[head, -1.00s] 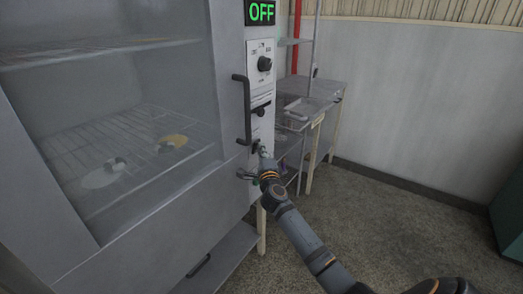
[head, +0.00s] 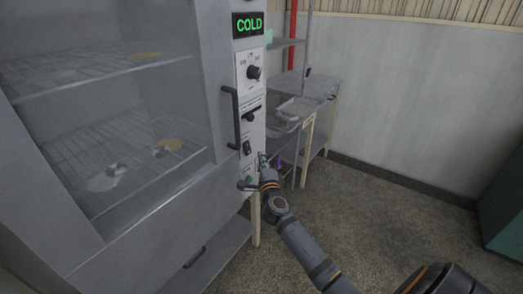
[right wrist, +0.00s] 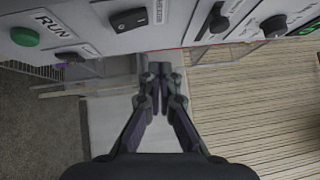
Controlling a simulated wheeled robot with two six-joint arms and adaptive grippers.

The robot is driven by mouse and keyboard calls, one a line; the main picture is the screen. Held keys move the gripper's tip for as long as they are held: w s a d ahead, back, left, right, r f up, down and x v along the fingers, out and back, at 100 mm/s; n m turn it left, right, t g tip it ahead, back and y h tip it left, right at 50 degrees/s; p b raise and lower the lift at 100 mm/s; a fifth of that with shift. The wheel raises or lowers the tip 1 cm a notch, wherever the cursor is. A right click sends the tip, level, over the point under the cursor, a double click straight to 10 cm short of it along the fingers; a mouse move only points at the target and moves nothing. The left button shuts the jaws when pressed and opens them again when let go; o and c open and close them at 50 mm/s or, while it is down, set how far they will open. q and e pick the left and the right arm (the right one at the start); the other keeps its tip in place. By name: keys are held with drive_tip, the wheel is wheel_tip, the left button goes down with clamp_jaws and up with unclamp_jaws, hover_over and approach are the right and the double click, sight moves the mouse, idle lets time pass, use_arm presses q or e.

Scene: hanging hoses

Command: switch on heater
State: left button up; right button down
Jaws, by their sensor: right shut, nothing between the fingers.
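The heater is a tall grey cabinet (head: 150,225) with a glass door, filling the left of the head view. Its display (head: 249,24) reads COLD in green. Its control panel carries a dial (head: 253,72), a black control (head: 249,116) and a black rocker switch (head: 246,147). The right wrist view shows the rocker switch (right wrist: 129,19) and a green button (right wrist: 25,37) beside a RUN label. My right gripper (head: 262,157) is just right of the lower panel; its fingers (right wrist: 160,72) are shut and empty, apart from the rocker switch. My left gripper is out of view.
A black door handle (head: 234,118) stands out left of the panel. A grey side table (head: 316,88) stands behind the heater, near a red pipe (head: 293,40). A green cabinet (head: 505,205) is at the right edge. The floor (head: 390,220) between is clear.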

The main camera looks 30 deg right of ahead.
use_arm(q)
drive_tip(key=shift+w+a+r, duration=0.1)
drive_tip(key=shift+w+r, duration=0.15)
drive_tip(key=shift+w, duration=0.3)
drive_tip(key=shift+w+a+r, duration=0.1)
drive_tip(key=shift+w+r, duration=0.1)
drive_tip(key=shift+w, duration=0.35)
use_arm(e)
drive_tip(key=v, duration=0.2)
drive_tip(key=r+v, duration=0.1)
drive_tip(key=v, duration=0.1)
drive_tip(key=shift+s+a, duration=0.15)
drive_tip(key=shift+s, duration=0.05)
drive_tip(key=shift+f, duration=0.1)
